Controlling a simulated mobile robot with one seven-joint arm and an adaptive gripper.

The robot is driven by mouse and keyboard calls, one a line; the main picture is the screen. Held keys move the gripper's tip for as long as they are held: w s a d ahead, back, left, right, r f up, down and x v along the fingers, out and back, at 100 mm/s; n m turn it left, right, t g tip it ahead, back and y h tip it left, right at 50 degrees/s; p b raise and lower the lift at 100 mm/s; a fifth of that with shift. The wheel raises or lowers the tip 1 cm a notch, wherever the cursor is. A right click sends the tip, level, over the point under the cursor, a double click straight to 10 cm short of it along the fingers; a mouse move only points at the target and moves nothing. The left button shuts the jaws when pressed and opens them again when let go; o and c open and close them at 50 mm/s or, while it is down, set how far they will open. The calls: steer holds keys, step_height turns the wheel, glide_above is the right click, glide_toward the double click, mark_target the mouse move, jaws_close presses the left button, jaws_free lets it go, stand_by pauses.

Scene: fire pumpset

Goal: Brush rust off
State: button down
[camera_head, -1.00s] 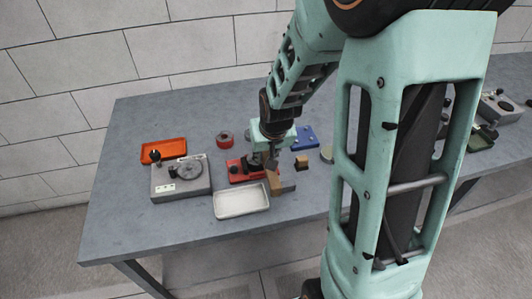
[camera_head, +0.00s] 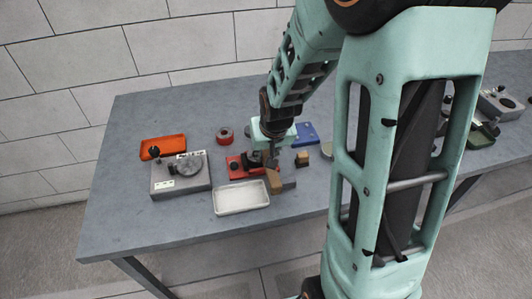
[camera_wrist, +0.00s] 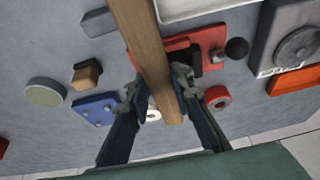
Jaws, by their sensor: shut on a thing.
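My gripper (camera_head: 270,160) is shut on a long wooden piece, which looks like a brush handle (camera_head: 275,184). In the wrist view the wooden handle (camera_wrist: 148,50) runs from the top edge down between my two fingers (camera_wrist: 157,88). No bristles can be made out. The handle is over or beside a red fixture (camera_head: 236,165), which also shows in the wrist view (camera_wrist: 208,36) with a black knob. Whether the handle touches it I cannot tell. A grey block (camera_head: 289,183) lies close to the handle's right. No rust is clearly visible; my gripper and the handle hide part of the fixture.
A white tray (camera_head: 241,197) lies just in front of the fixture. A grey device with a dial (camera_head: 180,176) and an orange tray (camera_head: 163,147) are at left. A red ring (camera_head: 225,135), a blue plate (camera_head: 306,133) and a small wooden block (camera_head: 302,159) are nearby. The table's front left is clear.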

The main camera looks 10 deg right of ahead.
steer(key=shift+f+b, duration=0.6)
steer(key=shift+f, duration=0.15)
steer(key=shift+a, duration=0.1)
steer(key=shift+s+a+f+b, duration=0.1)
steer(key=shift+s+a+b, duration=0.15)
steer(key=shift+a+b, duration=0.4)
steer(key=shift+s+a+b, duration=0.2)
steer(key=shift+a+b, duration=0.1)
steer(key=shift+a, duration=0.3)
steer(key=shift+s+a+b, duration=0.2)
steer(key=shift+a+b, duration=0.1)
steer(key=shift+a, duration=0.25)
steer(key=shift+w+d+p, duration=0.25)
steer(key=shift+d+p, duration=0.1)
steer(key=shift+d, duration=0.7)
steer(key=shift+w+d+f, duration=0.1)
steer(key=shift+w+d, duration=0.15)
steer(key=shift+d, duration=0.55)
steer(key=shift+d+f, duration=0.1)
steer(key=shift+s, duration=0.1)
